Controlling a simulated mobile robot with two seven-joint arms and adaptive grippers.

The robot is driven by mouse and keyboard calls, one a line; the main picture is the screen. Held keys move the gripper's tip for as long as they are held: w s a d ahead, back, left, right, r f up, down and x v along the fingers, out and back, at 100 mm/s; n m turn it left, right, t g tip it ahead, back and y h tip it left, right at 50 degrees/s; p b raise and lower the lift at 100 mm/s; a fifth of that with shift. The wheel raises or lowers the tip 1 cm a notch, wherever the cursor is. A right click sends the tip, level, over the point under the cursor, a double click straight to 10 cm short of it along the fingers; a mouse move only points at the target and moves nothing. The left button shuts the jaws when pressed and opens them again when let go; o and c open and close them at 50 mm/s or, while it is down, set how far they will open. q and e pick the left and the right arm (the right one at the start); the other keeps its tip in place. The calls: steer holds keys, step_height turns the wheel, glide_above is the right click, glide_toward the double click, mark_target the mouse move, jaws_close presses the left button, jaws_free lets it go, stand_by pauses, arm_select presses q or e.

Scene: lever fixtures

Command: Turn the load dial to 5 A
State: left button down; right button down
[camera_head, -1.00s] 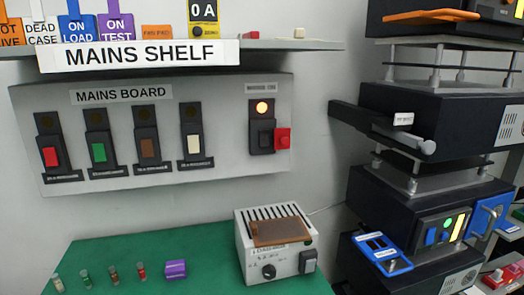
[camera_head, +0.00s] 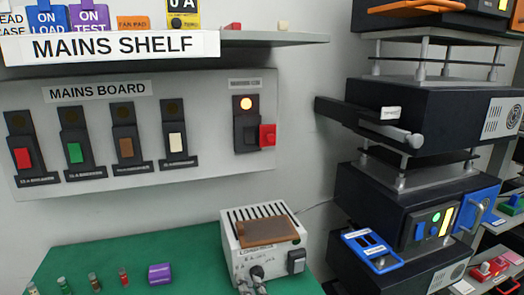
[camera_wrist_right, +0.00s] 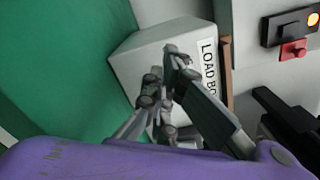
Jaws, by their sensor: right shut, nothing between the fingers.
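The load box (camera_head: 235,262) is a white box with a slotted top and a brown piece on it, standing on the green bench. Its dark round load dial (camera_head: 257,271) is low on the front face, partly covered by my right gripper (camera_head: 258,283) at the bottom edge of the head view. In the right wrist view, the load box (camera_wrist_right: 140,58) and its label are close ahead of the gripper (camera_wrist_right: 165,75). The fingers are shut and empty and hide the dial there. I cannot tell whether they touch it. The dial's setting is unreadable. My left gripper is out of view.
A dark switch (camera_head: 296,261) sits right of the dial. A purple block (camera_head: 160,273) and several small fuses stand left on the green bench (camera_head: 120,255). The mains board (camera_head: 225,165) hangs behind. Stacked dark instruments (camera_head: 385,205) stand at the right.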

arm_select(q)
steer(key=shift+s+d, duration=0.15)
arm_select(e)
steer(key=shift+w, duration=0.1)
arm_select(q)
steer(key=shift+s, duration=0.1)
arm_select(e)
steer(key=shift+d+f, duration=0.1)
steer(key=shift+d, duration=0.05)
stand_by(0.6)
steer(key=shift+w+d+r+p, duration=0.15)
steer(key=shift+r+p, duration=0.25)
steer(key=shift+p, duration=0.15)
steer(key=shift+w+d+r+p, duration=0.25)
steer(key=shift+w+d+p, duration=0.05)
steer(key=shift+p, duration=0.25)
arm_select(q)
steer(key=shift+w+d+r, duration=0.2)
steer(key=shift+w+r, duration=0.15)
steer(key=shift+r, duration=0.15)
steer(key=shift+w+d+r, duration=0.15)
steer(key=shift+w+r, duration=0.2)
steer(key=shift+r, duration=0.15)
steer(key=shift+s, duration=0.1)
arm_select(e)
steer(key=shift+r, duration=0.1)
